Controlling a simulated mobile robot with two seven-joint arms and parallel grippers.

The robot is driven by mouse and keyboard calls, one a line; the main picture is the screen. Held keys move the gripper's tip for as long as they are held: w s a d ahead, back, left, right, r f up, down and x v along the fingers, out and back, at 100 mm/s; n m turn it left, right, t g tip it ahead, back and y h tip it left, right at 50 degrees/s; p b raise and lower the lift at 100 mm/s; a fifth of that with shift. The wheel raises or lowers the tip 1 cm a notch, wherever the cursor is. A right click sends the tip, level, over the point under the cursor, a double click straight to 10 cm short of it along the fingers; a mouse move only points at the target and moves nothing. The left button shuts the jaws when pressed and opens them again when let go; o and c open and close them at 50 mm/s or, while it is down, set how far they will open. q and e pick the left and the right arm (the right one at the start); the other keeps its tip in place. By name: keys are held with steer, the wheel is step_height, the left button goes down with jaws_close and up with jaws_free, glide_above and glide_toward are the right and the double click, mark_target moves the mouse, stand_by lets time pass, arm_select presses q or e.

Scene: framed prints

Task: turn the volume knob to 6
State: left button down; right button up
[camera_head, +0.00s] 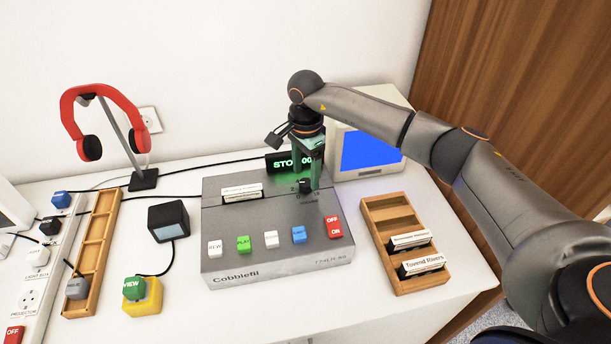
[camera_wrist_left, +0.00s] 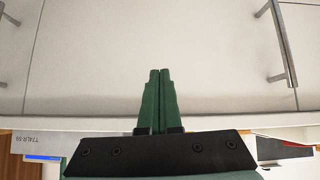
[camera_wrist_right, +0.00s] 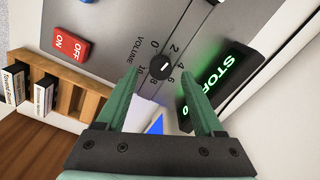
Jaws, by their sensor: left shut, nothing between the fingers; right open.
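The black volume knob (camera_head: 305,186) is on the sloping top of the grey Cobblefil player (camera_head: 290,261), below my right gripper (camera_head: 310,172). In the right wrist view the knob (camera_wrist_right: 162,67) sits in a ring of numbers from 0 to 10, with VOLUME printed beside it. A short white mark shows on the knob; I cannot tell exactly which number it points to. My right gripper (camera_wrist_right: 158,75) is open, its green fingers on either side of the knob in that view; contact cannot be seen. My left gripper (camera_wrist_left: 159,72) is shut and empty, facing white cabinet fronts.
The lit display (camera_head: 290,161) stands behind the knob, with a monitor (camera_head: 366,150) to its right. A wooden rack (camera_head: 388,215) of cassettes is right of the player. Several coloured buttons line its front, including red OFF/ON (camera_head: 334,227). Red headphones (camera_head: 102,96) stand at left.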

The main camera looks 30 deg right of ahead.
mark_target(305, 185)
steer(key=shift+f, duration=1.15)
jaws_close()
